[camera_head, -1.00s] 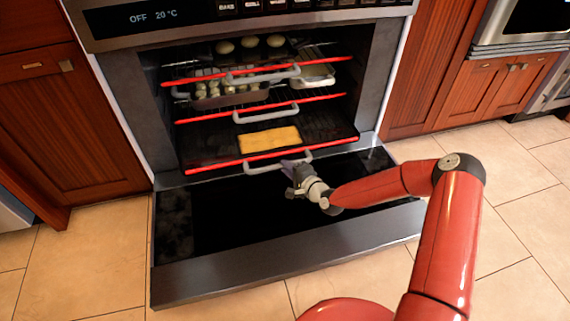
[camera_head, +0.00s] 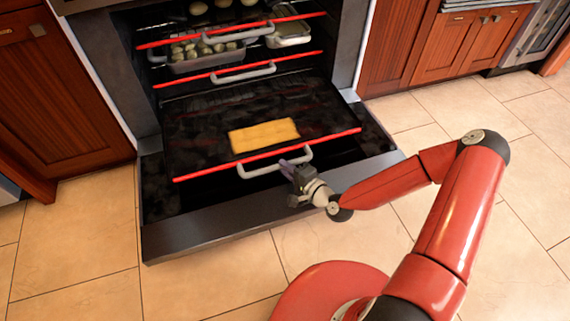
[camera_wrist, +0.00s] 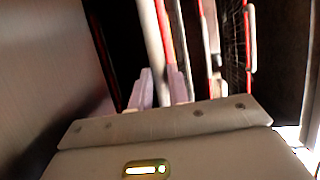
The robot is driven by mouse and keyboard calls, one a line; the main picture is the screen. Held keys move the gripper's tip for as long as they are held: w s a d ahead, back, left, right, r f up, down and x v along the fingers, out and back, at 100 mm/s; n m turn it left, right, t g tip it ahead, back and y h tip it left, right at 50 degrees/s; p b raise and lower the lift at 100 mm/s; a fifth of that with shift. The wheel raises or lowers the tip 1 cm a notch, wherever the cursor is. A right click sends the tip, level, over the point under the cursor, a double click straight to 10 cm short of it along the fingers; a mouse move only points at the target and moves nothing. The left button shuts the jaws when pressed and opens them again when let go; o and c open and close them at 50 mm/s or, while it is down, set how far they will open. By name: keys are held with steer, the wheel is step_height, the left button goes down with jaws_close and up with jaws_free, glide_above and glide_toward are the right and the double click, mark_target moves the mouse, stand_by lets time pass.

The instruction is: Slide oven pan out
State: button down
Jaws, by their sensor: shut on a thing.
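The lowest oven pan (camera_head: 200,135) is a dark tray with a red front edge and a grey handle (camera_head: 258,170). It is slid partly out over the open oven door, with a flat yellow food slab (camera_head: 264,136) on it. My gripper (camera_head: 293,168) is shut on the right part of the handle, at the pan's front. In the wrist view my gripper's pale purple fingers (camera_wrist: 160,88) close around the light grey handle bar (camera_wrist: 153,40), with a red edge just beyond it.
The oven door (camera_head: 220,232) lies open and flat below the pan. Two upper racks with red edges and grey handles (camera_head: 243,73) stay inside, holding a tray of round pieces (camera_head: 205,60) and a small dish (camera_head: 288,35). Wooden cabinets (camera_head: 70,90) flank the oven. Tiled floor (camera_head: 75,235) in front is clear.

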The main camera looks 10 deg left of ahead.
steer(key=c, duration=1.6)
jaws_free()
steer(key=v, duration=0.7)
steer(key=shift+s+d+p, duration=0.25)
steer(key=shift+d+p, duration=0.05)
steer(key=shift+p, duration=0.05)
